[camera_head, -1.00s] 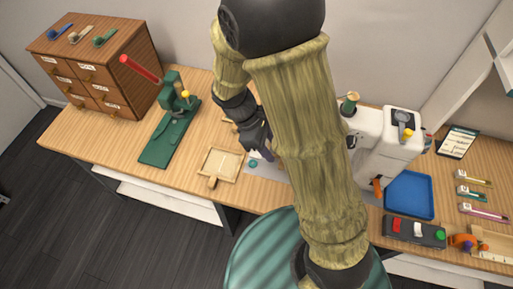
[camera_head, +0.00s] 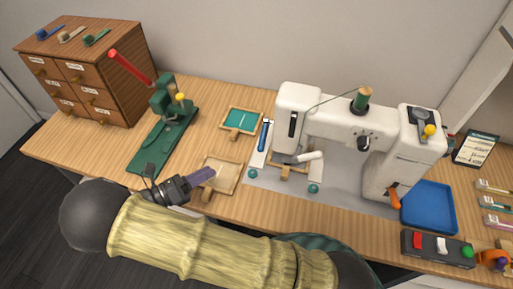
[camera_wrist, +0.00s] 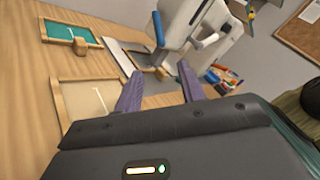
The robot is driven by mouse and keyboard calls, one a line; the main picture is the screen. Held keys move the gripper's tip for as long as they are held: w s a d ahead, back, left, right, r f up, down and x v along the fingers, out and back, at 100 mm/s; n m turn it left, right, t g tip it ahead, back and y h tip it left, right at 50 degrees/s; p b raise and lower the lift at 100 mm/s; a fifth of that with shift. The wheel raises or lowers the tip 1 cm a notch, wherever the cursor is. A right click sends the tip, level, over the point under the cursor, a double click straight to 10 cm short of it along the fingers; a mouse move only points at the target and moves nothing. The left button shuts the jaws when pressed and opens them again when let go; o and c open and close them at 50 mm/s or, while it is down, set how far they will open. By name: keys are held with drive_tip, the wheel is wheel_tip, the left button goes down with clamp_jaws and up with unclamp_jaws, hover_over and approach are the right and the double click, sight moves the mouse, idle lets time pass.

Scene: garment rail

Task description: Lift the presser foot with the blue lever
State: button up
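The white sewing machine (camera_head: 345,122) stands on the table right of centre; part of it also shows at the top of the wrist view (camera_wrist: 203,22). The blue lever (camera_head: 263,136) stands at the left of the machine's head, and it shows upright in the wrist view (camera_wrist: 158,28). A small wooden frame (camera_head: 286,173) lies under the machine's head; the presser foot is too small to make out. My gripper (camera_head: 206,175) is left of the machine, by the tan tray, away from the lever. Its purple fingers (camera_wrist: 158,88) are apart with nothing between them.
A tan wooden frame (camera_head: 233,178) and a teal-filled frame (camera_head: 256,123) lie left of the machine. A green press with a red handle (camera_head: 165,132) stands further left. A blue tray (camera_head: 429,207) and a switch box (camera_head: 437,250) lie right of the machine.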

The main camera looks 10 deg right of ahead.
sight(266, 135)
drive_tip(key=p+x, duration=0.1)
drive_tip(key=x, duration=1.6)
drive_tip(key=shift+d, duration=0.3)
drive_tip(key=shift+w, duration=0.1)
clamp_jaws()
